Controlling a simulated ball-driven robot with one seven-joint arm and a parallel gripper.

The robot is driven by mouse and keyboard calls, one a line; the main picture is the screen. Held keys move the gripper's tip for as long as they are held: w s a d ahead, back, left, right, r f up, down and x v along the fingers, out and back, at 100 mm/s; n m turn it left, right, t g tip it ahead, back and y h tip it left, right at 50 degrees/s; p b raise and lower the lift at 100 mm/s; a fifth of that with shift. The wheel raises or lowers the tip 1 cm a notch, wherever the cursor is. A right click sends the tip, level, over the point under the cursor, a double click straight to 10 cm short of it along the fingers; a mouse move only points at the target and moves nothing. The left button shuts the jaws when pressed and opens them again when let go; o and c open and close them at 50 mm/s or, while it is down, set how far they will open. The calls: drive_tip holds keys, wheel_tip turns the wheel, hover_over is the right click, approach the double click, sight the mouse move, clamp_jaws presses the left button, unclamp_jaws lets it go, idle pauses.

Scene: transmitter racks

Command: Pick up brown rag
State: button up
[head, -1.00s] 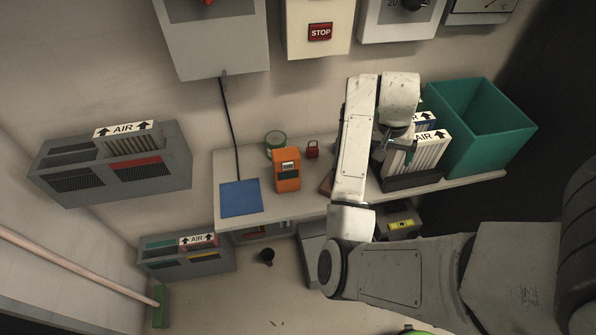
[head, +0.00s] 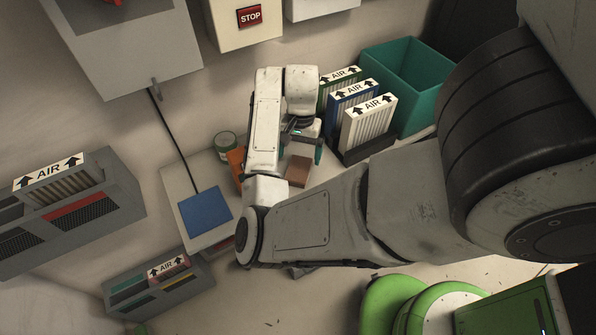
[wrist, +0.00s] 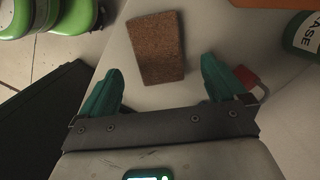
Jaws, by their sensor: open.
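The brown rag (wrist: 157,47) lies on the light shelf top as a flat, rough, nearly rectangular piece. It shows in the head view (head: 299,171) just below my gripper (head: 302,148). In the wrist view my gripper (wrist: 160,72) has its two teal fingers spread wide, with nothing between them. The rag is beyond the gripper's palm, centred between the finger lines, and most of it is past the fingertips. I see no contact between fingers and rag.
A red padlock (wrist: 248,80) sits right beside the right finger. A green can (wrist: 303,38) stands further right. In the head view, upright air filters (head: 367,125) in a dark rack and a teal bin (head: 425,75) stand right of the gripper. A blue pad (head: 205,212) lies left.

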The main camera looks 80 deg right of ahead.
sight(299, 168)
drive_tip(key=shift+s+a+f+p, duration=0.1)
drive_tip(key=shift+a+f+p, duration=0.15)
drive_tip(key=shift+f, duration=0.9)
drive_tip(key=shift+a+f+p, duration=0.1)
drive_tip(key=shift+a+f, duration=0.1)
drive_tip(key=shift+f, duration=0.95)
drive_tip(key=shift+c, duration=0.5)
drive_tip(key=c, duration=1.1)
drive_tip(key=shift+r, duration=0.15)
drive_tip(key=shift+r, duration=0.25)
drive_tip(key=s+a+r+p, duration=0.1)
drive_tip(key=s+a+r, duration=0.1)
drive_tip(key=s+r, duration=0.2)
drive_tip(key=s+a+r+p, duration=0.1)
drive_tip(key=s+a+r, duration=0.1)
drive_tip(key=s+r, duration=0.2)
drive_tip(key=s+a+r, duration=0.2)
drive_tip(key=s+r, duration=0.2)
drive_tip(key=shift+s+a+r+p, duration=0.1)
drive_tip(key=shift+a+r+p, duration=0.05)
drive_tip(key=shift+a+p, duration=0.25)
